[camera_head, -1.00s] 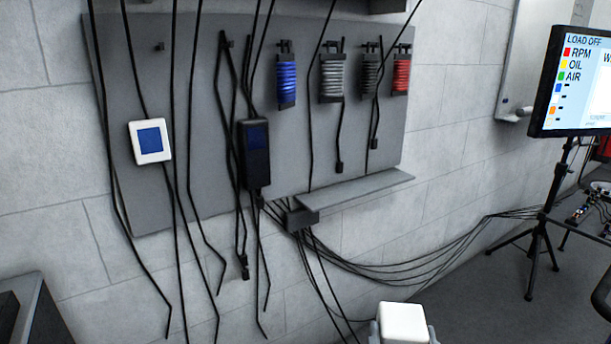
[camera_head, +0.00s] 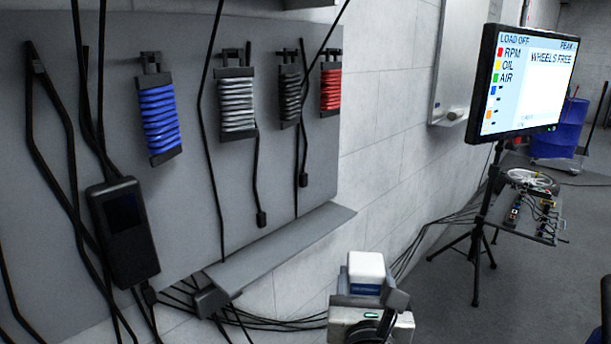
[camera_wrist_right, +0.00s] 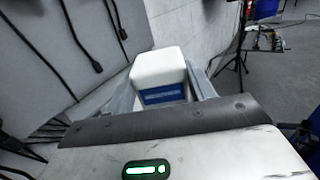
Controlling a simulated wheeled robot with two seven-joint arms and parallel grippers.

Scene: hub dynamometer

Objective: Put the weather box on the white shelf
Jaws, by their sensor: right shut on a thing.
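A small white box with a blue band, which I take for the weather box (camera_head: 366,266), is held in my right gripper (camera_head: 367,290) at the bottom of the head view. In the right wrist view the box (camera_wrist_right: 158,72) sits between the two grey fingers of the right gripper (camera_wrist_right: 163,94), which is shut on it. The box is in front of and below the right end of a ledge (camera_head: 285,243), apart from it in the head view. This ledge looks grey; I cannot tell whether it is the white shelf. My left gripper is not in view.
A grey wall panel (camera_head: 225,170) carries coiled blue, grey and red cables and a black handheld device (camera_head: 123,232). Black cables hang down and run beneath the ledge. A monitor (camera_head: 518,85) on a tripod stands at right. The ledge top looks bare.

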